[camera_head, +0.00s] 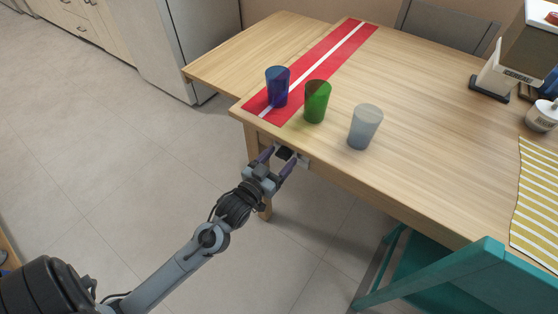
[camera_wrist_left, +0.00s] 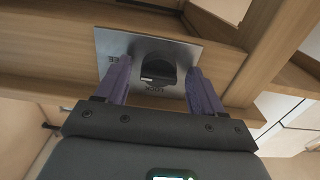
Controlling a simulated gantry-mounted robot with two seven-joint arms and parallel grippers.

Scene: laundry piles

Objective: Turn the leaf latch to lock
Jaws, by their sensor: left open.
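The leaf latch is a dark round knob (camera_wrist_left: 158,69) on a grey metal plate (camera_wrist_left: 185,52) fixed to the wooden frame under the tabletop. Lettering shows on the plate, partly hidden, with letters at the left and more below the knob. In the head view, part of the plate (camera_head: 303,161) shows under the table edge. My left gripper (camera_head: 279,153) is open at the latch. In the left wrist view its two purple fingers (camera_wrist_left: 159,78) stand on either side of the knob, with gaps. Whether the fingertips touch the plate cannot be told. My right gripper is not in view.
The wooden table (camera_head: 420,125) carries a blue cup (camera_head: 277,87), a green cup (camera_head: 316,102) and a frosted cup (camera_head: 364,127) near its edge, above my gripper. A red runner (camera_head: 330,53) crosses the table. A teal chair (camera_head: 440,275) stands at the lower right.

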